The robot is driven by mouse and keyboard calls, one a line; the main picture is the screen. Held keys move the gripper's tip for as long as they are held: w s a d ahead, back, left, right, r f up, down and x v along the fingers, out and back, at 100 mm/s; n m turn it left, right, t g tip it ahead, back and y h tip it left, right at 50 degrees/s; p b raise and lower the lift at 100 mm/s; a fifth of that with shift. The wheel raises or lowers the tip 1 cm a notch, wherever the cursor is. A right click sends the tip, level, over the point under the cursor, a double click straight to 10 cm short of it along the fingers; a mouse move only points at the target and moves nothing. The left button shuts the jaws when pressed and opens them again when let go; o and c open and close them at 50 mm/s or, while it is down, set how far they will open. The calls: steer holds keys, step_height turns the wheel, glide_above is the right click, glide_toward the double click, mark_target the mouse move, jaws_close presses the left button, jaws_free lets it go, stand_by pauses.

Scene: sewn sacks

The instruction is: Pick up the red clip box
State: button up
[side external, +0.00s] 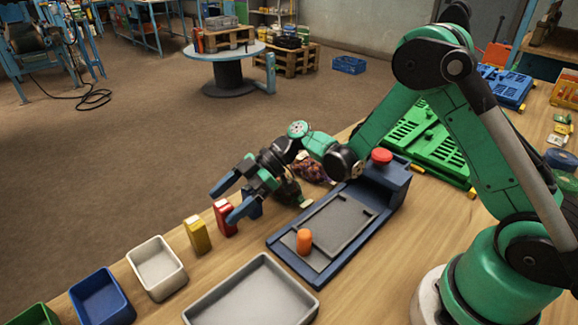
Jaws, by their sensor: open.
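The red clip box (222,214) stands upright on the wooden table near its far edge, between a yellow box (197,236) and a dark blue box partly hidden by my gripper. My gripper (221,206) is open and empty. Its two blue fingers point left and down. One fingertip shows just beyond the red clip box and the other overlaps its right side in the picture. I cannot tell whether either finger touches it or how high they are above it.
White (157,268) and blue (101,297) bins stand left along the edge. A grey tray (252,295) lies in front. A blue fixture (335,235) with an orange cylinder (304,241) stands to the right. A dark reddish bundle (311,168) lies behind my wrist.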

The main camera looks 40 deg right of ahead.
steer(key=shift+x, duration=0.75)
steer(key=shift+c, duration=0.2)
jaws_close()
